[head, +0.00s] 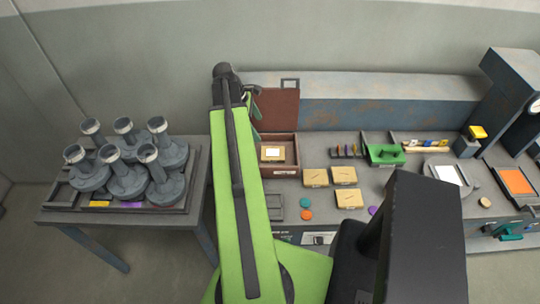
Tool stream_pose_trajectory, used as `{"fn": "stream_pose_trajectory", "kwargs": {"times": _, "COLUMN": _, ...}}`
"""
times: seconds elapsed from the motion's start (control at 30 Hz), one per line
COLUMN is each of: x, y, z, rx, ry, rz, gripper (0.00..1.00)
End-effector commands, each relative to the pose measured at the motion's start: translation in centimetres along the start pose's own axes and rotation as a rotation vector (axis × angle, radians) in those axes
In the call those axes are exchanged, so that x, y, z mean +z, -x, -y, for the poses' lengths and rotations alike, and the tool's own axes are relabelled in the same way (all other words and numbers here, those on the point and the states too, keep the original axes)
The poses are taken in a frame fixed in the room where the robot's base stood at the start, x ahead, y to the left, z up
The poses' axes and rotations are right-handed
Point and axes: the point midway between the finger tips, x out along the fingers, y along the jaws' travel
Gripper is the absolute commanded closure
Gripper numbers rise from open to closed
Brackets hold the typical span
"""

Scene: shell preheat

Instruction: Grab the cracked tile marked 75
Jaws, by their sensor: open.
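Three tan tiles lie flat on the grey bench right of my arm: a left tile (316,177), a right tile (344,175) and a front tile (349,198). Each has a thin dark mark. The marks are too small to read, so I cannot tell which tile is the cracked one marked 75. My green arm reaches up and away across the bench's left end, with its far joint above the bench. My gripper is hidden behind the arm, and no fingertips show clearly.
An open brown box (279,170) with a raised lid holds a pale block. Orange (306,215) and teal (305,202) discs lie near the tiles. Several grey funnel-topped pieces fill the left table (55,215).

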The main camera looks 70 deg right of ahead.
Motion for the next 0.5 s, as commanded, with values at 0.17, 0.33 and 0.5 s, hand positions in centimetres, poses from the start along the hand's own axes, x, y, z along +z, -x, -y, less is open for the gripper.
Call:
{"fn": "stream_pose_trajectory", "kwargs": {"times": 0.17, "x": -0.9, "y": -4.9, "z": 0.2, "rx": 0.002, "ry": 0.004, "rz": 0.000, "gripper": 0.04}}
{"fn": "stream_pose_trajectory", "kwargs": {"times": 0.33, "x": -1.1, "y": -8.7, "z": 0.2, "rx": 0.004, "ry": 0.007, "rz": 0.000, "gripper": 0.04}}
{"fn": "stream_pose_trajectory", "kwargs": {"times": 0.5, "x": -0.9, "y": -10.7, "z": 0.1, "rx": 0.005, "ry": 0.008, "rz": -0.001, "gripper": 0.04}}
